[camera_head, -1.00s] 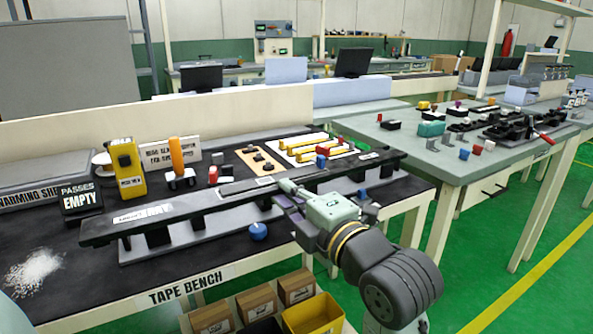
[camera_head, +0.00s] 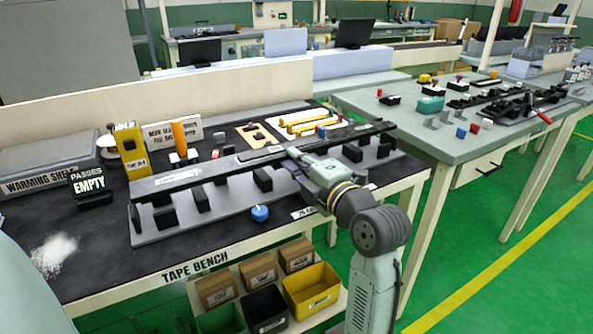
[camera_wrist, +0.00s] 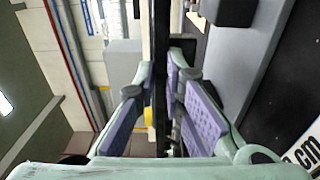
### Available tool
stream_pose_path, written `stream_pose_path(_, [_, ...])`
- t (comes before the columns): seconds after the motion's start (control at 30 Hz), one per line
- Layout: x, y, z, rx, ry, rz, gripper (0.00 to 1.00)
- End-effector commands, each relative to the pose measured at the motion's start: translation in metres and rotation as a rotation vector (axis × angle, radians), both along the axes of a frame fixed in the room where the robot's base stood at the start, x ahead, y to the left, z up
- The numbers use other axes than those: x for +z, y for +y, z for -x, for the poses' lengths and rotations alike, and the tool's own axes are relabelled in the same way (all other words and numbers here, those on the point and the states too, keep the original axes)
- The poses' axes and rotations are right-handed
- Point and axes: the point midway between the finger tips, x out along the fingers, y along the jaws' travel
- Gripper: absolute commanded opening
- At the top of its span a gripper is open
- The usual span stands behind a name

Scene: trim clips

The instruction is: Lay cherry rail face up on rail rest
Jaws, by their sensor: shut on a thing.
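The long dark rail (camera_head: 222,170) runs across the tape bench, from left front to right back, with a pale label near its left end. My gripper (camera_head: 297,158) is shut on the rail near its middle. In the wrist view the rail (camera_wrist: 161,45) shows as a thin dark strip between the pads of my gripper (camera_wrist: 172,90). The rail rest is a grey base (camera_head: 180,226) with several black blocks, below the rail. Some blocks show in front of the rail. I cannot tell whether the rail touches the blocks, nor which face is up.
A blue knob (camera_head: 260,213) stands at the front of the bench. Behind the rail are a yellow device (camera_head: 130,150), an orange-handled tool (camera_head: 179,140) and a tray with yellow strips (camera_head: 312,125). A PASSES EMPTY sign (camera_head: 89,183) stands at left. Bins (camera_head: 312,290) sit below.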

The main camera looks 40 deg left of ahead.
Motion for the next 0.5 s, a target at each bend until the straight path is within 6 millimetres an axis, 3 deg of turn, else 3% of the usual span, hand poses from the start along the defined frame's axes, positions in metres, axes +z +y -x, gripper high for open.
stream_pose_path(0.3, [-0.028,0.002,-0.003,0.000,0.004,-0.001,0.00])
stream_pose_path(0.5, [-0.034,0.001,-0.003,-0.001,-0.001,-0.003,0.00])
